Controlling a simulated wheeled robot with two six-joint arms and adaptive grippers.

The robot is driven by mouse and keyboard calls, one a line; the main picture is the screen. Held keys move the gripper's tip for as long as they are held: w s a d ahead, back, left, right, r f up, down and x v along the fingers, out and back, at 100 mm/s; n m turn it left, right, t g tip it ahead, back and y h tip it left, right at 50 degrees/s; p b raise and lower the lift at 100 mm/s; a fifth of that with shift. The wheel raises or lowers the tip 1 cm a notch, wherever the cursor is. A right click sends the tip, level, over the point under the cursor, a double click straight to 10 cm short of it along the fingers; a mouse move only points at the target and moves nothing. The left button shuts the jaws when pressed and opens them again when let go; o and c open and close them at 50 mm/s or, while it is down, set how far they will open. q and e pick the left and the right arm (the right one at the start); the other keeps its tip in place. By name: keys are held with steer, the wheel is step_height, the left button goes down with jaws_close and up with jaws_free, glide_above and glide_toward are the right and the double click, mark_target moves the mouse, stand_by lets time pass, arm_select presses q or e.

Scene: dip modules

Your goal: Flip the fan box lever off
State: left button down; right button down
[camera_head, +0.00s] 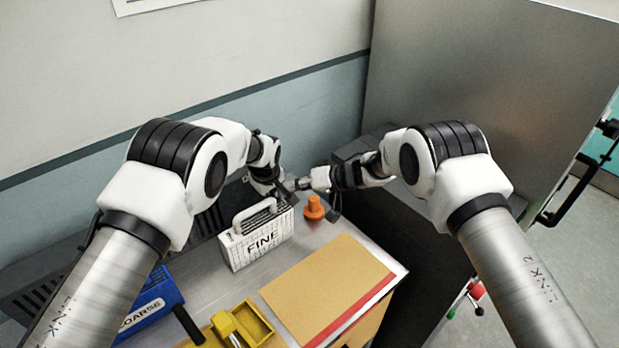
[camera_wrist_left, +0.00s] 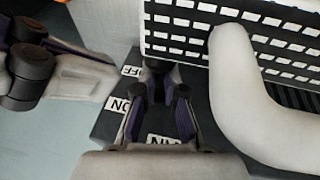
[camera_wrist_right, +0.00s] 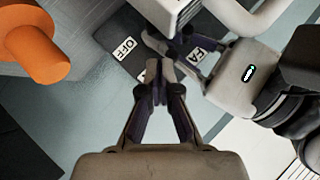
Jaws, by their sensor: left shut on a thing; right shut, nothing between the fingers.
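The dark fan box (camera_wrist_left: 108,128) stands at the back of the bench, with white OFF, ON and FAN labels in the left wrist view. The OFF label (camera_wrist_right: 126,47) also shows in the right wrist view. My left gripper (camera_wrist_left: 158,92) is over the box, beside the OFF and ON labels, shut on a small dark piece between its fingers that appears to be the lever (camera_wrist_left: 156,76), mostly hidden. My right gripper (camera_wrist_right: 157,72) is shut and empty, its tips close to the OFF side and the left fingers. In the head view the right gripper (camera_head: 298,184) meets the left one.
A white FINE module (camera_head: 262,242) with a handle stands just in front of the grippers. An orange knob-like piece (camera_head: 314,208) is to its right. A tan board (camera_head: 328,287), yellow tray (camera_head: 252,322) and blue COARSE module (camera_head: 150,305) lie nearer.

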arm_select(q)
steer(key=shift+s+f, duration=0.25)
steer(key=shift+f, duration=0.1)
arm_select(e)
steer(key=shift+s+a+f, duration=0.4)
steer(key=shift+a+f, duration=0.2)
steer(key=shift+f, duration=0.15)
